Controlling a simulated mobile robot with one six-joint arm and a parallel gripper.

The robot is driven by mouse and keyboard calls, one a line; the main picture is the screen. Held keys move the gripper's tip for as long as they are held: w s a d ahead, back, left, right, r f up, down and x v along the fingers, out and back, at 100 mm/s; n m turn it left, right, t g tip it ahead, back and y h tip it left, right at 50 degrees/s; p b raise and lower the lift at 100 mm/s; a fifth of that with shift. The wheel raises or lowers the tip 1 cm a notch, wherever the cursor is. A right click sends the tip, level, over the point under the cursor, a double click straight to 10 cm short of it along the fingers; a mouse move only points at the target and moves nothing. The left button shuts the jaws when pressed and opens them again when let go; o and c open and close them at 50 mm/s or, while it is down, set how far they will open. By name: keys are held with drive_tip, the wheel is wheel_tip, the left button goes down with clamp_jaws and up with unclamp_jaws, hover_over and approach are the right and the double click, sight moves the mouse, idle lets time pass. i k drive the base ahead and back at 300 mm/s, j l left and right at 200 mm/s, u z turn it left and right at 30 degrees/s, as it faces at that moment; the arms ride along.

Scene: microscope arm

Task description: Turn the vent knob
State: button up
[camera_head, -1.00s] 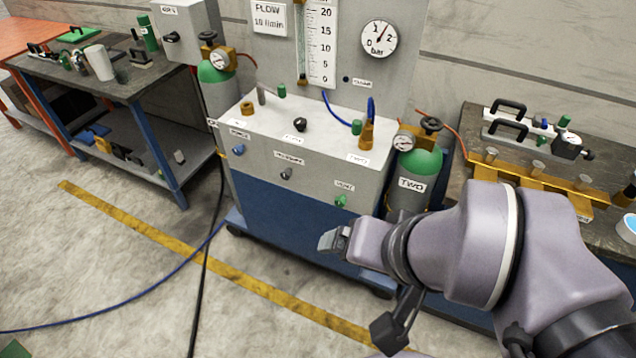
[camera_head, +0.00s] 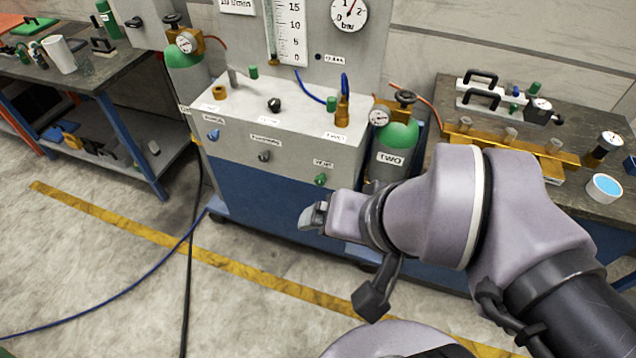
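The vent knob (camera_head: 320,180) is a small green knob on the front face of the grey panel box (camera_head: 225,145), at its lower right under a small label. My gripper (camera_head: 308,218) is just below and slightly left of the knob in the picture, in front of the blue cabinet. It appears apart from the knob. Its fingers are small and seen from the side, so I cannot tell whether they are open or shut. Nothing shows held in it.
A blue knob (camera_head: 213,135) and a grey knob (camera_head: 264,156) sit on the same front face. Green gas cylinder TWO (camera_head: 392,150) stands right of the box. A cluttered bench (camera_head: 590,200) is at the right. A black cable (camera_head: 188,270) and blue hose lie on the floor.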

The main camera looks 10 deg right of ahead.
sight(320, 180)
drive_tip(key=i+z, duration=0.95)
drive_tip(key=k, duration=0.1)
